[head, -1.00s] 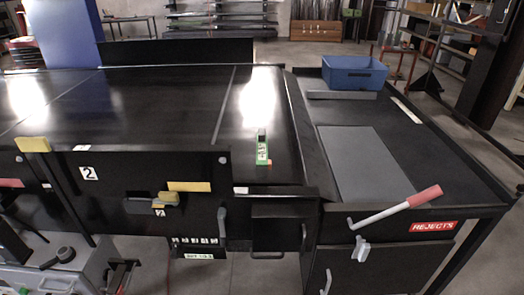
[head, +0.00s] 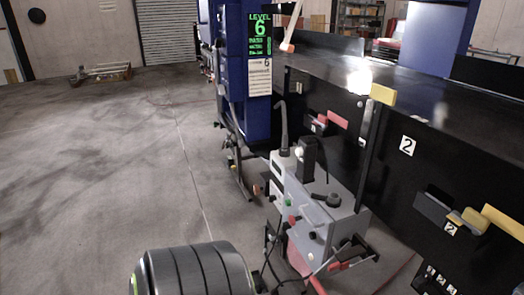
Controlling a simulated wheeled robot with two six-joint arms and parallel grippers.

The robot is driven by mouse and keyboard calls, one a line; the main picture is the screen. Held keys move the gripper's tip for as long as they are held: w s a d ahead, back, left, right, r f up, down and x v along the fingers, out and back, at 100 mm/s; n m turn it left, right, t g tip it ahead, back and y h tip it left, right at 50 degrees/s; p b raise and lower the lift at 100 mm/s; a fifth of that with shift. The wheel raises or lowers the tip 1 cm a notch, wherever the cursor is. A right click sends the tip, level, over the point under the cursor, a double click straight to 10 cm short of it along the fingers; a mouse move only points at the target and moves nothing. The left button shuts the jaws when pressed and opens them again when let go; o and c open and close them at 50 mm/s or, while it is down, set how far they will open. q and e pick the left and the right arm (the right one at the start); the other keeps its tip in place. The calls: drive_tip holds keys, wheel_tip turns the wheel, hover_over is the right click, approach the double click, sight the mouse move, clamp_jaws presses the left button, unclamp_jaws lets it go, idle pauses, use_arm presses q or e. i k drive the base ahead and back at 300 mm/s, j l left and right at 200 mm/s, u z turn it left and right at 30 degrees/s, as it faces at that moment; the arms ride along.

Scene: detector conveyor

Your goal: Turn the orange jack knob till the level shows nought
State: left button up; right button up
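A level display (head: 260,40) with green text on black hangs on a blue post at the upper middle in the head view. It reads LEVEL 6, with smaller lines that I cannot read. A small orange-red part (head: 257,189) shows low beside the machine's legs; I cannot tell whether it is the jack knob. Neither of my grippers is in view.
A grey bench unit (head: 325,215) with a black dial, red knobs and cables stands before the black conveyor panel (head: 425,185). An orange-ended lever (head: 291,32) stands beside the display. Open concrete floor (head: 110,150) lies to the left.

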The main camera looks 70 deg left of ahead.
sight(257, 189)
drive_tip(key=k+j, duration=0.1)
drive_tip(key=j, duration=0.8)
drive_tip(key=j+u, duration=0.1)
drive_tip(key=j, duration=0.85)
drive_tip(key=k, duration=0.05)
